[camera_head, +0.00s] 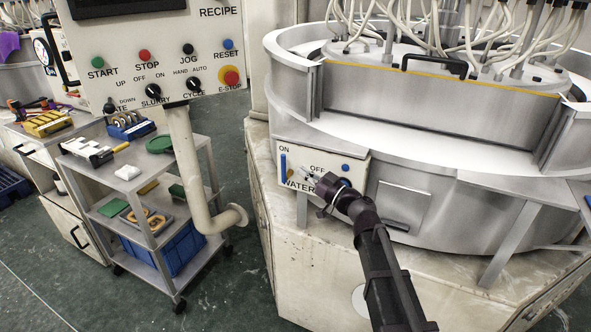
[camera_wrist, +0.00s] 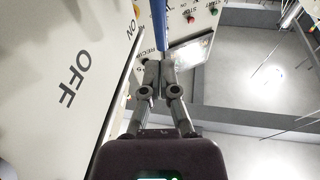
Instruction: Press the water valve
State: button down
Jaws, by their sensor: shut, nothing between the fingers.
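The water valve is a blue lever (camera_head: 283,168) standing upright at the left of a small white panel (camera_head: 330,163) marked ON, OFF and WATER, on the front of the lapping machine. In the wrist view the blue lever (camera_wrist: 158,22) shows at the top, just beyond the fingertips. My gripper (camera_head: 306,173) is in front of the panel, a little right of the lever, partly covering the lettering. Its fingers are shut and empty; they also show in the wrist view (camera_wrist: 164,62). I cannot tell whether the fingertips touch the lever.
A control console (camera_head: 155,60) with several buttons and an e-stop stands to the left on a pale pipe. Below it a grey trolley (camera_head: 150,230) holds parts and a blue bin (camera_head: 165,243). The round steel machine bowl (camera_head: 440,110) is behind the panel. Green floor is clear between trolley and machine.

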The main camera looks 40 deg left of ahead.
jog(key=r+v, duration=0.2)
jog(key=v, duration=0.7)
jog(key=shift+d, duration=0.45)
